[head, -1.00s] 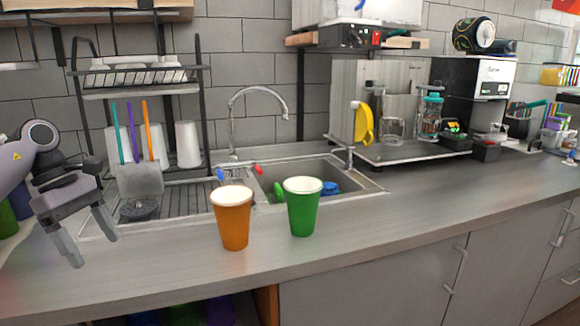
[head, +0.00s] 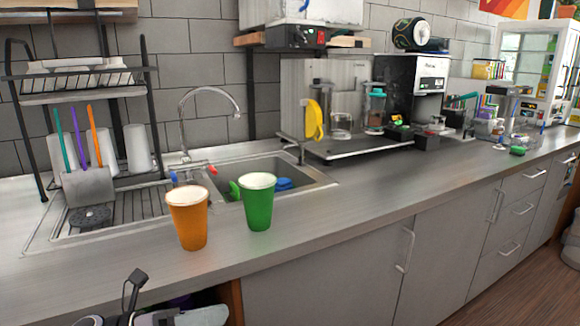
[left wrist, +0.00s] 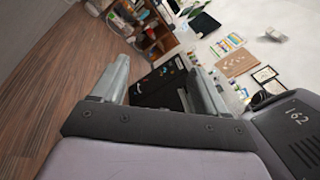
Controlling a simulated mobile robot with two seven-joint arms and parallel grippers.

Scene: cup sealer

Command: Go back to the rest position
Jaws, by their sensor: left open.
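An orange cup (head: 188,222) with a white top and a green cup (head: 258,205) with a white top stand upright, side by side, on the grey counter (head: 330,225) in front of the sink. In the left wrist view my left gripper (left wrist: 160,82) is open, with nothing between its fingers. In the head view only parts of my left arm show, cut off by the bottom edge, below the counter front and apart from the cups. My right gripper is not in view.
A drying rack (head: 90,85) stands at the left, beside the sink (head: 265,185) and its tap (head: 200,100). A black and white machine (head: 410,90) stands farther right. The counter right of the green cup is clear. Wood floor (head: 520,280) lies at lower right.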

